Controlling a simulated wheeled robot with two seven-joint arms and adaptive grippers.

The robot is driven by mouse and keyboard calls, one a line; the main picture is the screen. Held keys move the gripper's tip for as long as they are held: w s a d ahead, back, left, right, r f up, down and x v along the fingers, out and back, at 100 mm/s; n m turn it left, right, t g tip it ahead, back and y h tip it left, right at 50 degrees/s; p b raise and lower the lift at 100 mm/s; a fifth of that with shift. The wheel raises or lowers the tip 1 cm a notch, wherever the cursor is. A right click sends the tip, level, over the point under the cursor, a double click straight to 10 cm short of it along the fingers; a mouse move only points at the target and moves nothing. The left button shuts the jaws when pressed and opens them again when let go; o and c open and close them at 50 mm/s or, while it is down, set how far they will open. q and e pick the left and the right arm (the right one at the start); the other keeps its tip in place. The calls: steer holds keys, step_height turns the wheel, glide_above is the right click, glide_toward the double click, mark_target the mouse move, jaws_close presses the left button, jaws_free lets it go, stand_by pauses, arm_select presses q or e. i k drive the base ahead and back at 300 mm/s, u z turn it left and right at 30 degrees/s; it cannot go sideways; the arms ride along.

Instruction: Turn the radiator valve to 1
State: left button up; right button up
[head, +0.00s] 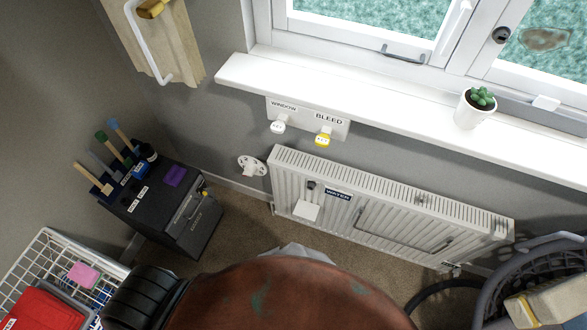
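A white ribbed radiator (390,205) stands against the grey wall under the window sill. A pale round dial-like part (252,165) with dark marks sits at the wall just left of its upper left end; it may be the valve, but I cannot read its setting. Small fittings (452,266) show at the radiator's lower right, too small to make out. A dark label reading WATER (338,194) and a white box-like piece (306,211) are on the radiator's front.
A key plate (337,126) marked WINDOW and BLEED hangs below the sill (350,102). A potted cactus (474,107) stands on the sill. A dark cabinet (197,222), wire basket (40,262) and dark laundry basket (530,265) flank the carpet. A large reddish-brown rounded surface fills the bottom.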

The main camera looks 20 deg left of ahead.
mark_target(251, 170)
steer(key=z, duration=0.35)
steer(key=k, duration=1.05)
steer(key=u, duration=2)
steer(key=i, duration=0.5)
